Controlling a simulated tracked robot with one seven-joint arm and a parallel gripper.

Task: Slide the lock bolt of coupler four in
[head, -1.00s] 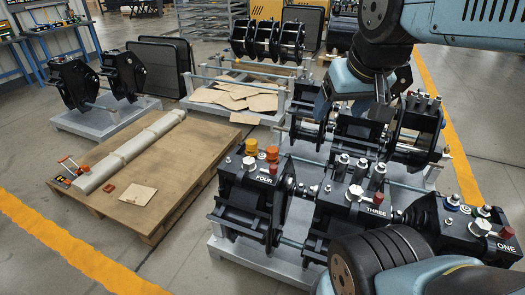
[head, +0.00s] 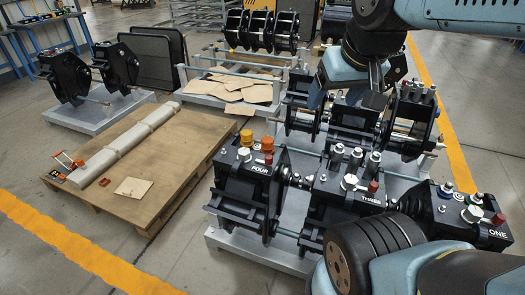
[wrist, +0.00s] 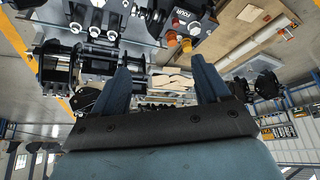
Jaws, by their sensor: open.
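Coupler four (head: 252,190) is a black block with a white FOUR label, two orange caps, a small red cap and a silver knob on top. It sits at the front left of a grey rack. Silver fittings (head: 296,183) show between it and coupler three (head: 348,190); I cannot tell which part is the lock bolt. In the wrist view coupler four (wrist: 186,20) appears upside down at the top, beyond the fingertips. My gripper (wrist: 163,68) is open and empty, its two blue-grey fingers apart. In the head view my gripper (head: 345,95) is above the rear couplers, behind coupler four.
Coupler one (head: 470,215) stands front right, partly behind my arm. A wooden pallet (head: 165,175) with a long wrapped roll lies to the left. More black couplers (head: 265,30) stand on a rack behind. Free floor lies between the pallet and the rack.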

